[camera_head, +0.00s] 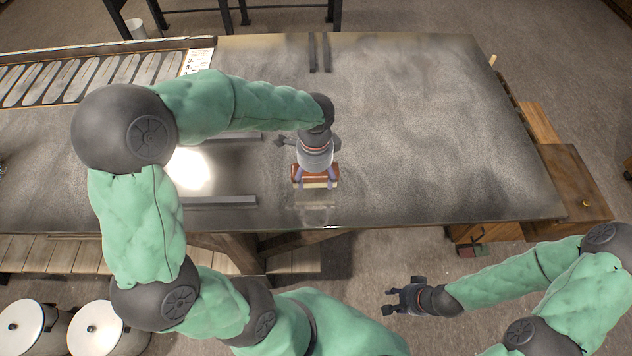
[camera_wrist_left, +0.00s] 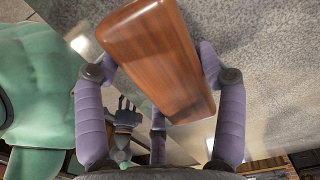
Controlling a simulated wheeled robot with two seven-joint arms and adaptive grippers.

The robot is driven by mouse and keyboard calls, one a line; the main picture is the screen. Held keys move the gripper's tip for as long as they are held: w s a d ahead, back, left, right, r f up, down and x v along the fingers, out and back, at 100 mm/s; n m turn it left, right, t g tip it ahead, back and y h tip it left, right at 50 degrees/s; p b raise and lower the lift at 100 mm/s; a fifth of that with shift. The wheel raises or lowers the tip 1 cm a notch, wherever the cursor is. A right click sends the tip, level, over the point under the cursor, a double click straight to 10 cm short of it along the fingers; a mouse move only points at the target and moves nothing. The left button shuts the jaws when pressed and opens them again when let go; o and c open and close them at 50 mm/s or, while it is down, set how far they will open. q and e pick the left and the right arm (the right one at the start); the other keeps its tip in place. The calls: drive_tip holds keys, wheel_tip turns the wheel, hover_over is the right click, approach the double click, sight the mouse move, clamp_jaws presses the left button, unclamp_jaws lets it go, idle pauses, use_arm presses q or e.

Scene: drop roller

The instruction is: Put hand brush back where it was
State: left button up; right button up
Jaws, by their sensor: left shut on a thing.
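The hand brush (camera_head: 301,174) has a reddish-brown wooden back and pale bristles below. My left gripper (camera_head: 316,180) is shut on it and holds it over the grey table, near the front edge. A faint reflection lies on the table in front of the brush. In the left wrist view the wooden back (camera_wrist_left: 155,55) sits tilted between the purple fingers of my left gripper (camera_wrist_left: 160,85); the bristles are hidden there. My right gripper (camera_head: 398,298) is open and empty, out in front of the table; it also shows in the left wrist view (camera_wrist_left: 127,115).
The table (camera_head: 430,130) is clear to the right of the brush. Dark rails (camera_head: 320,52) lie at the back, and more bars (camera_head: 220,201) lie to the left. A slotted rack (camera_head: 90,80) stands at the far left. Wooden boxes (camera_head: 575,180) stand beyond the right edge.

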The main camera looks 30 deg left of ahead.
sight(316, 183)
use_arm(q)
drive_tip(key=shift+w+f+b, duration=0.2)
drive_tip(key=shift+f+b, duration=0.2)
drive_tip(key=shift+f, duration=1.35)
drive_tip(key=shift+d+f, duration=0.1)
drive_tip(key=shift+f, duration=0.1)
drive_tip(key=o, duration=1.1)
drive_tip(key=shift+r, duration=0.55)
wheel_tip(316, 183, up, 11)
drive_tip(key=p, duration=0.3)
drive_tip(key=shift+r, duration=0.2)
drive_tip(key=shift+r, duration=0.1)
